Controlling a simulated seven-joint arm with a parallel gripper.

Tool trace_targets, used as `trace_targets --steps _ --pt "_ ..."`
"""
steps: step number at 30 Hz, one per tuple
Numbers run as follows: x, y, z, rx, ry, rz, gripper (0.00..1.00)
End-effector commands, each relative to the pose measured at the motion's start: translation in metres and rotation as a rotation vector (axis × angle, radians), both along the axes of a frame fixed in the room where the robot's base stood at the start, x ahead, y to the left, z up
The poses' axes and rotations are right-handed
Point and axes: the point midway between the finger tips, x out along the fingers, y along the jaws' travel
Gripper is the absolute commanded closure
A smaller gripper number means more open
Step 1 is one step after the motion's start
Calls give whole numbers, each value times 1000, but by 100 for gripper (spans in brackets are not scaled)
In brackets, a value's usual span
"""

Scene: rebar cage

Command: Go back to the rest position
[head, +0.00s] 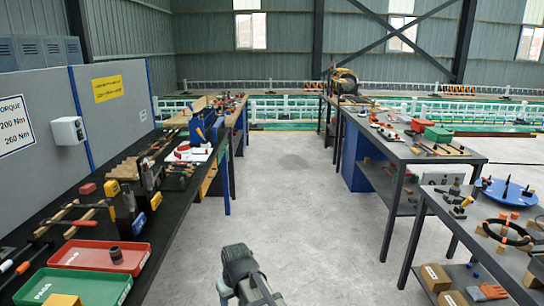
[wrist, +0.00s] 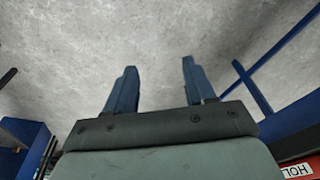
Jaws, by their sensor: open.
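In the wrist view my gripper (wrist: 159,67) shows two blue fingers spread apart with nothing between them. Only grey concrete floor lies behind the fingertips. In the head view part of my arm shows at the bottom centre, over the aisle floor (head: 290,190) between the benches. I cannot make out the fingers there.
The left bench (head: 150,205) carries a red tray (head: 135,262), a green tray (head: 95,288) and several tools. The wrist view shows a labelled red edge (wrist: 300,171) and blue bars (wrist: 255,88). Right benches (head: 440,153) hold parts. The aisle is clear.

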Motion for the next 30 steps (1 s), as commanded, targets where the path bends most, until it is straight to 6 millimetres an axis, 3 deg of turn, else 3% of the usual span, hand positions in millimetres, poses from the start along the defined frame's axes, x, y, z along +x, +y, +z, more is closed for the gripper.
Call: trace_targets --steps 1,3,8,15,27,30 --pt "0 -26 -17 -8 14 -43 46" --pt "0 -55 -36 -17 26 -95 46" --pt "-5 -121 -78 -33 57 -213 46" --pt "-29 -208 -133 -53 104 -379 46" --pt "-72 -290 -183 -70 156 -551 46" --pt "-81 -290 -196 -77 180 -552 46"
